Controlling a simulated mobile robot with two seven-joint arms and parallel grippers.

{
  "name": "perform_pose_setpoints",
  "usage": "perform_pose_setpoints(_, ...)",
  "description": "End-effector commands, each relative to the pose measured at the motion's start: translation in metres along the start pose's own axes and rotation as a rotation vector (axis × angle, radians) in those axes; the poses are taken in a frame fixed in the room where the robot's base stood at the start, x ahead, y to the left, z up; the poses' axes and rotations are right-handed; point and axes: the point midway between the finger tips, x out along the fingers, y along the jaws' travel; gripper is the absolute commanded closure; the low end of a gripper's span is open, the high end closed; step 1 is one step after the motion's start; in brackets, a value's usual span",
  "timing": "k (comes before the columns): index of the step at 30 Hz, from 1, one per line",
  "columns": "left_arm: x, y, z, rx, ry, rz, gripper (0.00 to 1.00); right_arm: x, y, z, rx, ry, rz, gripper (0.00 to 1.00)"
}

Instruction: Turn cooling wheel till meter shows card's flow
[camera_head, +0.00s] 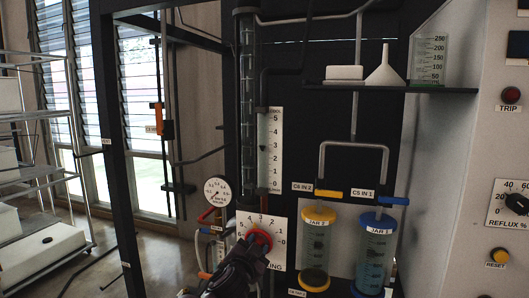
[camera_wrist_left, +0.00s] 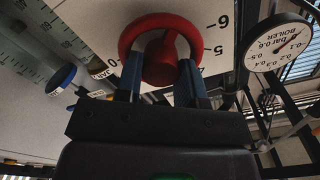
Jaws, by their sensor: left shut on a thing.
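The red cooling wheel (camera_head: 263,235) sits on a white plate (camera_head: 281,247) numbered in an arc, its lettering partly hidden by my arm. My left gripper (camera_head: 254,248) is shut on the wheel. In the left wrist view, its two blue fingers (camera_wrist_left: 161,78) straddle the hub of the red wheel (camera_wrist_left: 160,50). The wheel's exact setting cannot be read. The flow meter (camera_head: 270,170) is an upright tube with a 0 to 5 scale above the wheel; a small dark float in it stands near 3. I cannot make out a card giving a flow. My right gripper is out of view.
A round boiler gauge (camera_head: 217,191) is left of the wheel and also shows in the left wrist view (camera_wrist_left: 278,43). Yellow-capped (camera_head: 317,240) and blue-capped (camera_head: 375,250) jars stand close on the right. A control panel is far right.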

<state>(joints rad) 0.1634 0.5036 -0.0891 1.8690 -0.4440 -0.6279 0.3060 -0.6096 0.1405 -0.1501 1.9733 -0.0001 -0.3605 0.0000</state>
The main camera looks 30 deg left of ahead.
Motion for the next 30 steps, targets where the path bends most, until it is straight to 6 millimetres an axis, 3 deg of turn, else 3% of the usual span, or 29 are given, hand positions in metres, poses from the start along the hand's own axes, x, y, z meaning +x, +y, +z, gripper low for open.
perform_pose_setpoints(5, 0.004, -0.007, -0.002, 0.004, 0.002, -0.013, 1.00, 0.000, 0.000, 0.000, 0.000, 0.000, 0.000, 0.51)
perform_pose_setpoints(6, 0.004, -0.007, -0.002, 0.004, 0.002, -0.013, 0.62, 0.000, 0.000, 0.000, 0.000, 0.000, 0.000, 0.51)
perform_pose_setpoints(9, 0.004, -0.007, -0.002, 0.004, 0.002, -0.013, 0.46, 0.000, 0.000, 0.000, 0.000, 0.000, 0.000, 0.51)
perform_pose_setpoints(13, 0.001, -0.007, -0.002, 0.003, 0.002, -0.013, 0.44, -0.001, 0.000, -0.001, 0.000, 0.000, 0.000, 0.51)
perform_pose_setpoints(14, -0.001, -0.007, -0.002, 0.002, 0.002, -0.012, 0.35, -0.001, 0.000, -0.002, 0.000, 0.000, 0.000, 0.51)
perform_pose_setpoints(30, -0.055, -0.002, -0.001, -0.002, 0.000, -0.004, 0.35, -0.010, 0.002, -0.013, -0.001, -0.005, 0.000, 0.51)
